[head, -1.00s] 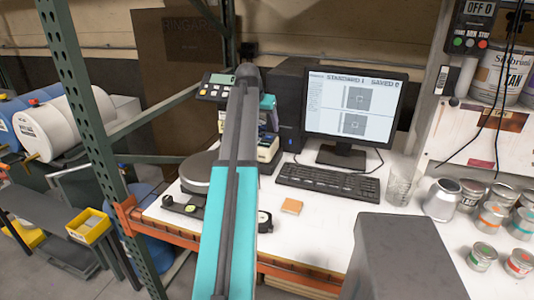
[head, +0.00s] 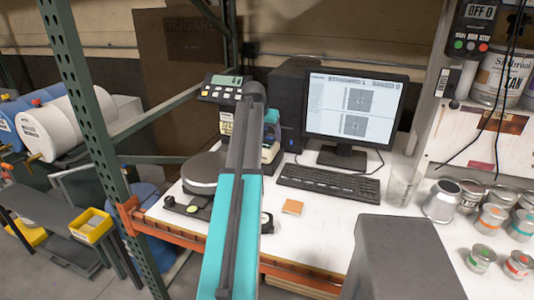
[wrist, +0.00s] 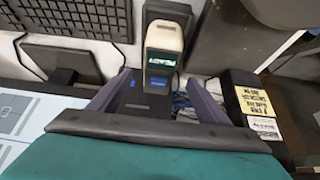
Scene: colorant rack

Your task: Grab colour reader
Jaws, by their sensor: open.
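The colour reader (wrist: 164,36) is a cream-and-dark hand-held device with a small lit display that seems to read READY. In the wrist view it stands upper centre, at the gap between my fingertips. My gripper (wrist: 157,78) is open, one finger on each side of the reader's near end; I cannot tell whether they touch it. In the head view the reader (head: 269,150) shows partly behind my arm, beside the computer.
The keyboard (head: 328,183) and monitor (head: 354,104) are right of the reader. A balance with a round pan (head: 203,172) is to the left. A black box with a yellow label (wrist: 255,102) stands close to my right finger. An orange tile (head: 292,207) lies in front.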

